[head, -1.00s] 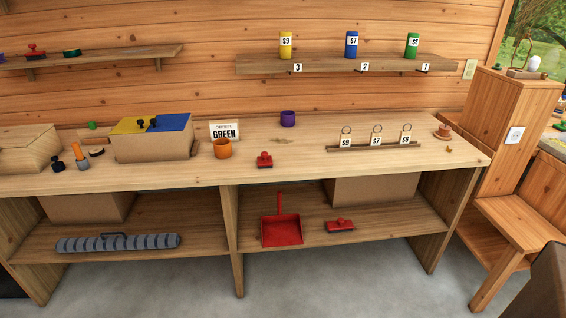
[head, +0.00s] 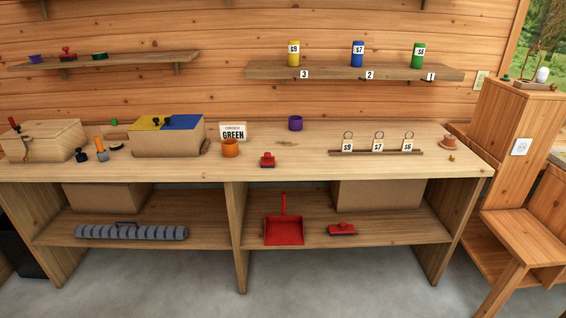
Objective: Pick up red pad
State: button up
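Three red pieces could be the red pad, and I cannot tell which it is. One small red piece with a knob on top (head: 268,161) sits on the counter near its front edge, right of the orange cup (head: 230,148). A red, flat-based piece with a raised top (head: 67,54) sits on the upper left wall shelf, between a purple piece (head: 36,58) and a green piece (head: 100,55). A red brush-like piece (head: 342,229) lies on the lower shelf beside the red dustpan (head: 284,231). My gripper is not in view.
The wooden counter (head: 330,170) also holds a yellow-and-blue-topped box (head: 165,140), a "GREEN" sign (head: 233,131), a purple cup (head: 296,123) and a tag rack (head: 375,153). A wooden bench (head: 525,238) stands at the right. The grey floor in front is clear.

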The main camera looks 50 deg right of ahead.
aim_at(267, 161)
jog(key=u, duration=0.15)
jog(key=i, duration=0.9)
jog(key=z, duration=0.05)
